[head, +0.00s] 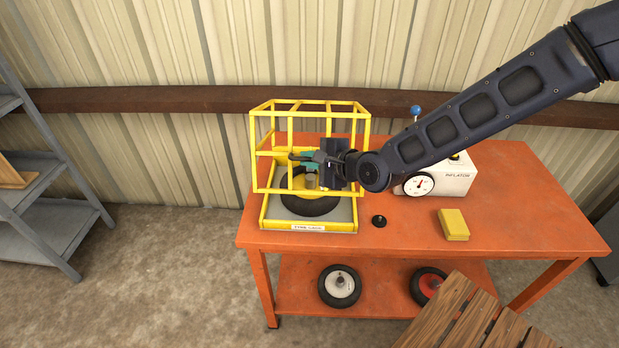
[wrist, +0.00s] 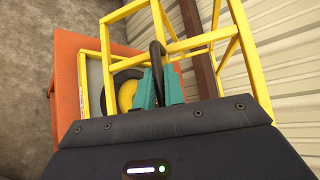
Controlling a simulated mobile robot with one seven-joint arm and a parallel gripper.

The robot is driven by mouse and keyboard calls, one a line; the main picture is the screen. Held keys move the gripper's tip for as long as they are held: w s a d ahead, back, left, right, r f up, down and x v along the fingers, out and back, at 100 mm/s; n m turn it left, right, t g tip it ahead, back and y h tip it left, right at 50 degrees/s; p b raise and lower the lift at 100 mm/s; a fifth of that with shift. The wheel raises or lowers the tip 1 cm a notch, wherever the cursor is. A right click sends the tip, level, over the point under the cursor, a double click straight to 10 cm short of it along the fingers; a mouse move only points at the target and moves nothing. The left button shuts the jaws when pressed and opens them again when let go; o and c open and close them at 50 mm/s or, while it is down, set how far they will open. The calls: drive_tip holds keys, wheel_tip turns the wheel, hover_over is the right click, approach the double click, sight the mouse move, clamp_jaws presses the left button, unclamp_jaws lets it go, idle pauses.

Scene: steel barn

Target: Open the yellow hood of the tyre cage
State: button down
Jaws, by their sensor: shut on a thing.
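The tyre cage stands on the left of the orange bench in the head view. Its yellow hood (head: 311,103) is a frame of bars, and its lower front bar shows above the front rim of the cage base (head: 345,229), so the hood looks partly raised. A black tyre with a yellow hub (head: 312,210) lies on the base; it also shows in the wrist view (wrist: 127,93). My gripper (head: 306,160) is at the front of the hood. In the wrist view its teal fingers (wrist: 158,88) are shut on the hood's black handle (wrist: 157,56).
A white inflator (head: 455,178) with a gauge and blue knob stands right of the cage. A small black round part (head: 379,221) and a yellow block (head: 453,225) lie on the orange bench (head: 530,215). Wheels sit on its lower shelf. Grey shelving (head: 40,200) stands left; a wooden slatted piece (head: 470,318) is in front.

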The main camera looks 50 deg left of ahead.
sight(312, 109)
drive_tip(key=w+a+r+m+h, duration=0.1)
drive_tip(key=w+a+r, duration=0.2)
drive_tip(key=r, duration=0.1)
drive_tip(key=w+a+r+g+h, duration=0.1)
drive_tip(key=w+a+r, duration=0.2)
drive_tip(key=r, duration=0.1)
drive_tip(key=w+a+r+m+g+h, duration=0.1)
drive_tip(key=w+a+r, duration=0.1)
drive_tip(key=a+r, duration=0.1)
drive_tip(key=shift+w+r+m+h, duration=0.3)
drive_tip(key=shift+w+r, duration=0.1)
drive_tip(key=shift+r, duration=0.2)
drive_tip(key=w+a+r+m+g+h, duration=0.2)
drive_tip(key=w+a+r+h, duration=0.1)
drive_tip(key=w+a, duration=0.9)
drive_tip(key=shift+r+g, duration=0.3)
drive_tip(key=shift+r, duration=0.25)
drive_tip(key=shift+w, duration=0.1)
drive_tip(key=c, duration=1.8)
unclamp_jaws()
drive_tip(key=shift+o, duration=0.2)
drive_tip(key=v, duration=1)
drive_tip(key=shift+w+d+r, duration=0.15)
drive_tip(key=shift+d+r, duration=0.05)
drive_tip(key=shift+r, duration=0.05)
